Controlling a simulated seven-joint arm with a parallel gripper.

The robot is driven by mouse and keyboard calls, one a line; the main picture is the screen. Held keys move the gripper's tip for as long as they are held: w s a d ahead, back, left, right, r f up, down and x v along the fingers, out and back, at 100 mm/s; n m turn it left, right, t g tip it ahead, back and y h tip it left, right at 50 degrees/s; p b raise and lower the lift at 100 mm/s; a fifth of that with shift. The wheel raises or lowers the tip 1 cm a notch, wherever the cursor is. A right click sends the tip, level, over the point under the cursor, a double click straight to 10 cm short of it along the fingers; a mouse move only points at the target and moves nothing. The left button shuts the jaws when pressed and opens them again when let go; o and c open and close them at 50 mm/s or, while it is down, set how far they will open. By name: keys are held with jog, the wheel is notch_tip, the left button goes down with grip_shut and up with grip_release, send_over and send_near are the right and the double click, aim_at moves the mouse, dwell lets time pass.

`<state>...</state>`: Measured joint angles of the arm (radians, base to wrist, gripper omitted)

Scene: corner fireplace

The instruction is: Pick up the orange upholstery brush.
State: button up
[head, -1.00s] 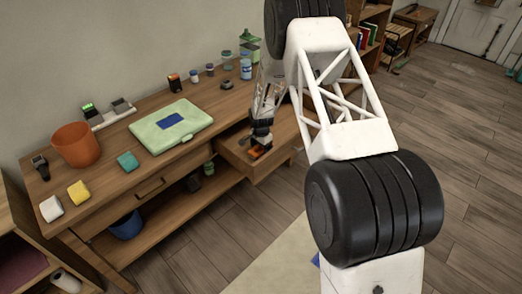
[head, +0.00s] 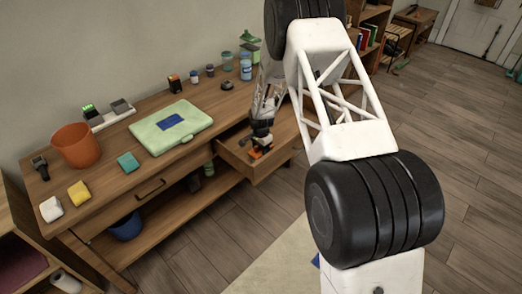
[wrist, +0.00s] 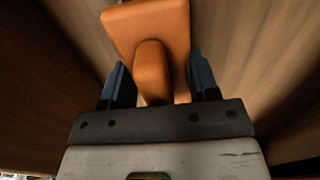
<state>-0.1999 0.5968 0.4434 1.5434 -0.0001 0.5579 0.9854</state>
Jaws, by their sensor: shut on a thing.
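The orange upholstery brush (wrist: 148,28) lies between the two blue-grey fingers of my gripper (wrist: 160,82) in the wrist view. It has a flat orange body with a rounded raised handle, and my gripper is shut on it. In the head view the brush (head: 256,154) shows as a small orange patch at the open drawer (head: 238,166) of the wooden desk. My gripper (head: 259,142) is just above the drawer floor there. I cannot tell whether the brush touches the floor. Its underside is hidden.
Drawer walls stand close on both sides of my gripper. On the desk top are a green case (head: 160,138), an orange pot (head: 76,146), a teal block (head: 128,162), a yellow sponge (head: 78,193) and several jars. Wooden floor (head: 470,210) lies clear at the right.

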jog(key=shift+r, duration=0.2)
jog(key=shift+r, duration=4.85)
